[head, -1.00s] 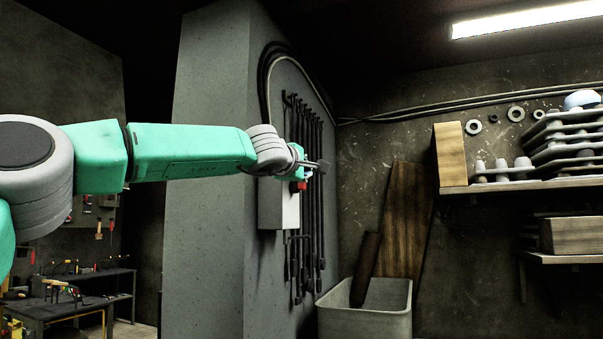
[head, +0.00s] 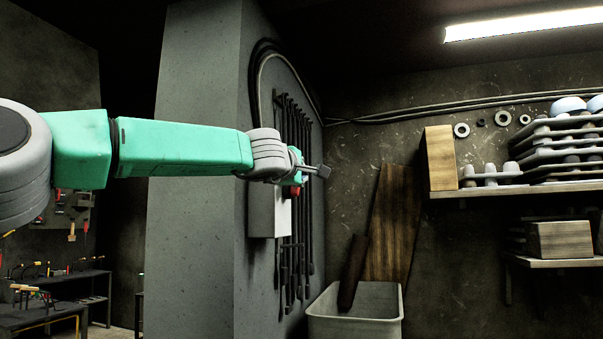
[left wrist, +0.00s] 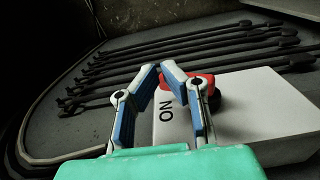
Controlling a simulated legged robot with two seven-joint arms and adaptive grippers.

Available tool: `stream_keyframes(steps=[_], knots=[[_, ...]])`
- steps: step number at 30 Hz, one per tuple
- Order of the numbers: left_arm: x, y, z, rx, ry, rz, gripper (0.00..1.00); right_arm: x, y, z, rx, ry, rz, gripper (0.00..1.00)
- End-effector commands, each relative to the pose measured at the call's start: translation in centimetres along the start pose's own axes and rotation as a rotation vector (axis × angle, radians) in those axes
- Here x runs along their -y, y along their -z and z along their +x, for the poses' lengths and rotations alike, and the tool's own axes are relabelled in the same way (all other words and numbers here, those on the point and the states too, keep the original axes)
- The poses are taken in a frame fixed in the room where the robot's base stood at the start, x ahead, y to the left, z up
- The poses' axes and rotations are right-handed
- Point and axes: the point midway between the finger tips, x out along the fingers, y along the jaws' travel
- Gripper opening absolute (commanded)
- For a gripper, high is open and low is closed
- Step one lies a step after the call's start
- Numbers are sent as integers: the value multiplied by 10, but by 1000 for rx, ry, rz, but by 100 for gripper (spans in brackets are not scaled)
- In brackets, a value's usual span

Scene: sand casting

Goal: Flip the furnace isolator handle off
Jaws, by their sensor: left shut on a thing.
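The isolator is a light grey box (head: 268,212) on the side of the grey pillar. My left gripper (head: 297,180) is at the top of the box. Its blue-padded fingers (left wrist: 160,70) are closed together on the red handle, and the right finger covers part of it. My right gripper is not in view.
Long dark tools (head: 300,150) hang on the pillar right behind the box. A pale bin (head: 355,318) stands below to the right, with a wooden board (head: 392,225) leaning behind it. A loaded shelf (head: 520,190) is at the right.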

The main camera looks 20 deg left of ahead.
Motion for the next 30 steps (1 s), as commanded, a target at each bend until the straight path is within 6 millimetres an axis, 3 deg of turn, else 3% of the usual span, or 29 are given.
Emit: stream_keyframes(steps=[1,7,21,30], knots=[[-6,14,1,-23,-4,-5,0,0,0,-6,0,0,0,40],[-7,18,6,-24,-6,-8,0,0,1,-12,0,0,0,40],[-3,17,21,-23,-4,-5,0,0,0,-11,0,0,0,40],[0,3,24,-19,0,2,0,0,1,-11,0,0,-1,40]])
